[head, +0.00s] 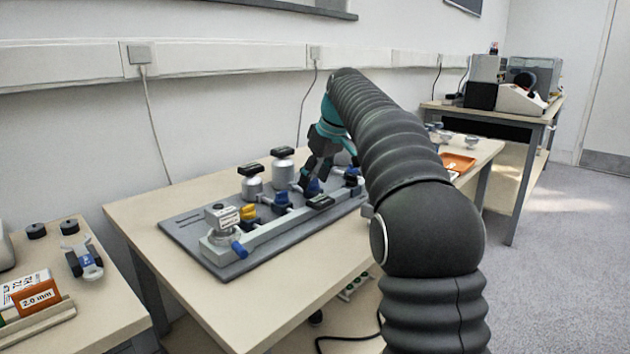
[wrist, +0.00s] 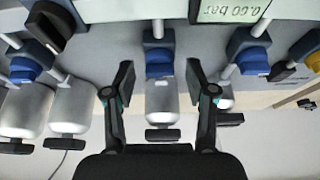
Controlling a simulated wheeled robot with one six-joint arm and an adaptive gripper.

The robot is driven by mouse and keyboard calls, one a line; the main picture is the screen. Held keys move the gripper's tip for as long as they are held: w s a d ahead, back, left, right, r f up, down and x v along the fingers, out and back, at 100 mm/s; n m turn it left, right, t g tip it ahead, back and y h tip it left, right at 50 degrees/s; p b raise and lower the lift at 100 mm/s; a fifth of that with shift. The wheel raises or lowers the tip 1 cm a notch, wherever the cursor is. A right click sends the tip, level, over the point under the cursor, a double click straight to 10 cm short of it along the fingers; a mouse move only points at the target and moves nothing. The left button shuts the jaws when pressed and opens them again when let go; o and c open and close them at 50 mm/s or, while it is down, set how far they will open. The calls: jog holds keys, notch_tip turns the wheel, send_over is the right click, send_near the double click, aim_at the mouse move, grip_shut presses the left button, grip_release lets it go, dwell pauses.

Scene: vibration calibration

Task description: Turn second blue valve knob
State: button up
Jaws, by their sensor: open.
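Several blue valve knobs sit in a row on a grey valve panel (head: 190,229) on the table. My gripper (head: 315,176) is over one blue knob (head: 314,187) in the head view, partly hiding it. In the wrist view my gripper (wrist: 160,82) is open, and the same blue knob (wrist: 160,66) shows between its two fingers, with a gap on each side. Another blue knob (wrist: 252,61) is to the right of the fingers, and a third (wrist: 25,70) is at the far left. I cannot tell the fingers' exact height over the knob.
A yellow knob (head: 248,212) and silver cylinders (head: 283,167) with black handles stand on the panel close to the blue knobs. A pressure display (wrist: 229,11) reads 0.00 bar. An orange tray (head: 458,162) lies farther right. Floor at the right is clear.

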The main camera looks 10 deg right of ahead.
jog(key=shift+f, duration=0.1)
grip_shut()
dwell(0.4)
jog(key=m+h+p, duration=0.1)
jog(key=m, duration=0.1)
jog(key=m+p, duration=0.2)
jog(key=shift+a+r+m+t+h, duration=0.2)
jog(key=shift+m+t+h, duration=0.1)
jog(key=shift+m+h, duration=0.1)
jog(key=m+h+p, duration=0.1)
jog(key=m+p, duration=0.2)
jog(key=m, duration=0.1)
jog(key=shift+m+h, duration=0.3)
jog(key=shift+h, duration=0.1)
jog(key=m+h+p, duration=0.1)
jog(key=m, duration=0.1)
jog(key=m+p, duration=0.1)
jog(key=m, duration=0.1)
jog(key=shift+a+f+h, duration=0.1)
jog(key=shift+a+h, duration=0.05)
jog(key=shift+h, duration=0.25)
jog(key=shift+w+m+g+h, duration=0.1)
jog(key=shift+m+g+h, duration=0.25)
jog(key=shift+m, duration=0.8)
jog(key=shift+w+m+g+h, duration=0.15)
jog(key=shift+m+g, duration=0.3)
jog(key=shift+m, duration=0.7)
jog(key=shift+s, duration=0.15)
